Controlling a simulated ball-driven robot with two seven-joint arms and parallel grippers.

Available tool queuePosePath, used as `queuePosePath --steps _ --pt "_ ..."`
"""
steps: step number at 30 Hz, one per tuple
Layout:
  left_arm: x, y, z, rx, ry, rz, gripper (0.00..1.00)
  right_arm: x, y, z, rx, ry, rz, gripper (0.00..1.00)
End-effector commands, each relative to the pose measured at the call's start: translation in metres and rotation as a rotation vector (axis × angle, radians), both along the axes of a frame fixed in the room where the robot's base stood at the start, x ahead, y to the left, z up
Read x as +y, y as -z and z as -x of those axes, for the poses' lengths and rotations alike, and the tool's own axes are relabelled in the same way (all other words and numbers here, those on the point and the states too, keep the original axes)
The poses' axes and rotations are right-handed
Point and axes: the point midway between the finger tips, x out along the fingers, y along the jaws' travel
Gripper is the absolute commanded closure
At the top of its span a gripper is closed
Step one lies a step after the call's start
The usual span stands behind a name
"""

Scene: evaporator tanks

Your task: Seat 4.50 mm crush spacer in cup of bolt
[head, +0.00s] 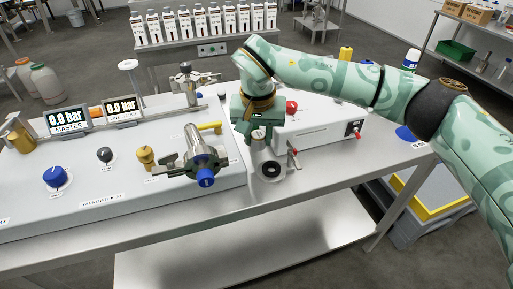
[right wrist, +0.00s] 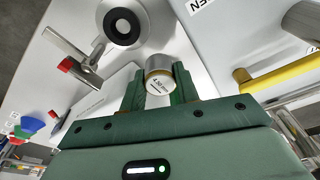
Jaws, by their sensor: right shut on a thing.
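The crush spacer (right wrist: 159,72), a short metal cylinder with a "4.50 mm" label, is between the green fingers of my right gripper (right wrist: 158,88) in the right wrist view. The gripper is shut on it. In the head view my right gripper (head: 258,136) points down, above and slightly left of the bolt's cup (head: 270,169), a round pale fitting with a dark ring and light centre. The cup (right wrist: 122,26) also shows in the right wrist view, apart from the spacer and empty-looking. My left gripper is not in view.
A red-tipped lever (head: 293,158) stands beside the cup. A grey console (head: 110,195) with a blue knob, gauges and a metal valve assembly (head: 203,155) lies to the left. A white box (head: 325,128) with a red knob stands behind. The bench front is bare.

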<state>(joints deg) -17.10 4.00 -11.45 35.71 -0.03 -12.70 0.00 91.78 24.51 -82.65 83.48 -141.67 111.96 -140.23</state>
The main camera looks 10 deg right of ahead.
Motion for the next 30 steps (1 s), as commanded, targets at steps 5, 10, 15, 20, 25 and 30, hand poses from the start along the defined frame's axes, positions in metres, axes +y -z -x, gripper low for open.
queuePosePath --steps 5,10,15,20,25,30 --pt "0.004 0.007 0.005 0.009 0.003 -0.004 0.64 0.0 0.024 0.0 0.003 -0.001 -0.001 0.93" --pt "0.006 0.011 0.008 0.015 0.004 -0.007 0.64 0.0 0.04 0.0 0.0 -0.001 -0.001 0.93" --pt "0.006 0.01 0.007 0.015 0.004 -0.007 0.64 0.0 0.038 0.0 -0.002 -0.001 0.0 0.93" --pt "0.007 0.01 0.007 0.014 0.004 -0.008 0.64 0.0 0.041 0.0 -0.002 -0.001 0.001 0.63" --pt "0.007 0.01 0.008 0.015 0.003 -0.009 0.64 0.0 0.041 0.0 -0.002 -0.001 0.001 0.6" --pt "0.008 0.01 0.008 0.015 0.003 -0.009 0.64 0.0 0.039 0.0 -0.001 0.0 -0.001 0.6"
